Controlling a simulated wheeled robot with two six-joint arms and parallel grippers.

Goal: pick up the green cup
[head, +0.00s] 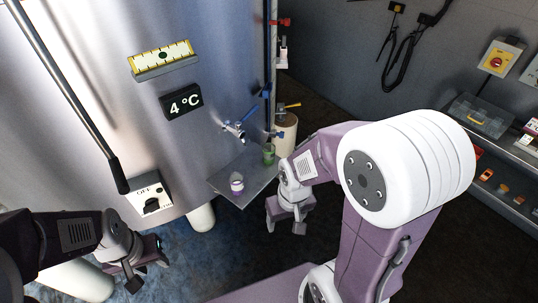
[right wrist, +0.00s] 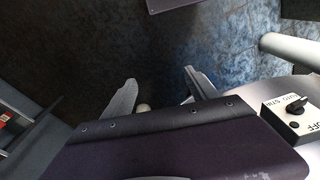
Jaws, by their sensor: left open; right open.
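The green cup (head: 268,154) stands on the far right part of a small metal shelf (head: 226,177) on the tank's side, under the blue-handled tap. A white and purple cup (head: 237,184) stands nearer the front of the same shelf. My right gripper (head: 285,228) is to the right of and below the shelf in the head view, apart from both cups. In the right wrist view its two fingers (right wrist: 160,88) are spread with nothing held, and no cup shows there. My left gripper (head: 147,268) is open at the lower left, over the floor and far from the green cup.
The steel tank (head: 110,70) fills the left, with a tap (head: 236,129) above the shelf and a switch box (head: 150,196) low on its front. A cream cylinder (head: 286,133) stands behind the green cup. A shelf rack (head: 500,150) is at right. Dark floor between is clear.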

